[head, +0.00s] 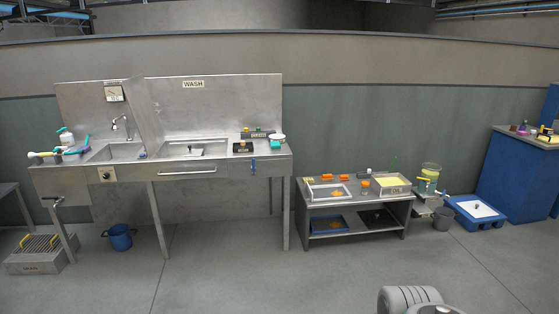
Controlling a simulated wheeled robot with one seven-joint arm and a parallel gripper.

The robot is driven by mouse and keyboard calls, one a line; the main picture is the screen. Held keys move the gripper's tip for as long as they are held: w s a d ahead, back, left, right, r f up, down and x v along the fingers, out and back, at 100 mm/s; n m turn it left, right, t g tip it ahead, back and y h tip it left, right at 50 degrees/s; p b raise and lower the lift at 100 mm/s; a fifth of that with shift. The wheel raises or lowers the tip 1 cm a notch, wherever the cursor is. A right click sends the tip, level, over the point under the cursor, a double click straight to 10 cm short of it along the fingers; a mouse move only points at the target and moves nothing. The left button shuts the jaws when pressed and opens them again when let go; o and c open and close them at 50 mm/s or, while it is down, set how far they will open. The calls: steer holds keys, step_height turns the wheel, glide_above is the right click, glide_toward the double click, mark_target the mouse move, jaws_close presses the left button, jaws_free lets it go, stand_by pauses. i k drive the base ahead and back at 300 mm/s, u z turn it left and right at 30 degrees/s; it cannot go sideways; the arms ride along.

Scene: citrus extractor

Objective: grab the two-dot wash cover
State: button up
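The steel wash station (215,98) with its WASH sign stands at the left. A pale rectangular panel (197,151) lies at its right-hand basin; I cannot tell whether it is a cover, and no dots can be made out on it. Small items sit on the counter's right end: a dark block (242,147), a teal and white item (276,143) and a dark strip with coloured knobs (258,134). Which thing is the two-dot wash cover cannot be told at this size. My gripper is not in view; only a grey rounded part of my arm shows at the bottom right.
A low steel table (300,201) with trays and orange items stands right of the wash station. Beyond it are a blue pallet (463,217), a grey bucket (442,218) and a blue counter (508,178). A blue bucket (120,239) stands under the wash station. The foreground floor is clear.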

mark_target(190, 153)
steer(key=z, duration=0.05)
steer(key=i, duration=2.5)
steer(key=u, duration=0.7)
steer(key=i, duration=1.9)
steer(key=u, duration=1.6)
steer(key=i, duration=1.05)
steer(key=u, duration=0.5)
